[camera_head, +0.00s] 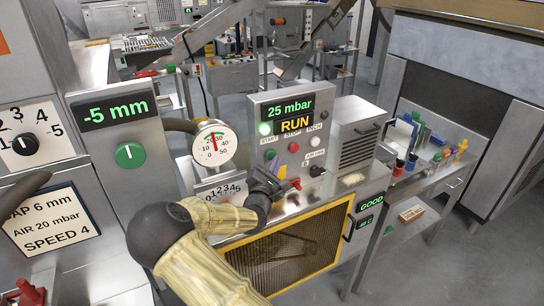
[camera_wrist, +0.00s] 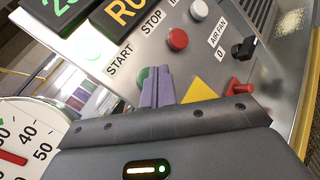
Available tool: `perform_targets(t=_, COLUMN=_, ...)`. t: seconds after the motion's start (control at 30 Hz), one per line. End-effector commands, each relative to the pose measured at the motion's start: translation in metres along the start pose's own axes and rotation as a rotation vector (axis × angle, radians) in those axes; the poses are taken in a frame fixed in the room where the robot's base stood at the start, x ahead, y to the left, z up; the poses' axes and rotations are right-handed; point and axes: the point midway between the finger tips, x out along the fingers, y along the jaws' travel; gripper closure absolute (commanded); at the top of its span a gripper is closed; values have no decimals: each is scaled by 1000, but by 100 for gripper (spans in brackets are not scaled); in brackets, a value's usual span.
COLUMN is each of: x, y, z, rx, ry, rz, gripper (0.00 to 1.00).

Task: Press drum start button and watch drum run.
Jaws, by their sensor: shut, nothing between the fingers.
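The green START button (camera_head: 271,154) is on the upright control panel (camera_head: 278,103), left of the red STOP button (camera_head: 293,147). My gripper (camera_head: 272,167) is shut and empty, with its fingertips just in front of START. In the wrist view its grey-purple fingers (camera_wrist: 157,84) cover most of the green button (camera_wrist: 143,75), leaving only an edge visible. I cannot tell whether the tips touch it. The panel display reads "25 mbar" and an orange "RUN" (camera_head: 295,124). A green lamp (camera_head: 264,129) glows beside RUN. I cannot clearly make out a drum or its turning.
A pressure gauge (camera_head: 214,145) stands left of the panel. The AIR FAN switch (camera_head: 317,170) and a red handle (camera_head: 295,184) sit low on the right. A yellow-framed mesh window (camera_head: 290,250) is below my arm. A side table (camera_head: 425,183) with bottles stands right.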

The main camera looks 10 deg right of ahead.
Motion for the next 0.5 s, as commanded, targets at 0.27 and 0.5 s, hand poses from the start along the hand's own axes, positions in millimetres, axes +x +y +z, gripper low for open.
perform_targets(t=0.27, x=-13, y=-9, z=9, rx=-1, ry=0, rz=-1, gripper=100)
perform_targets(t=0.5, x=-26, y=-19, z=19, rx=-2, ry=0, rz=0, gripper=100)
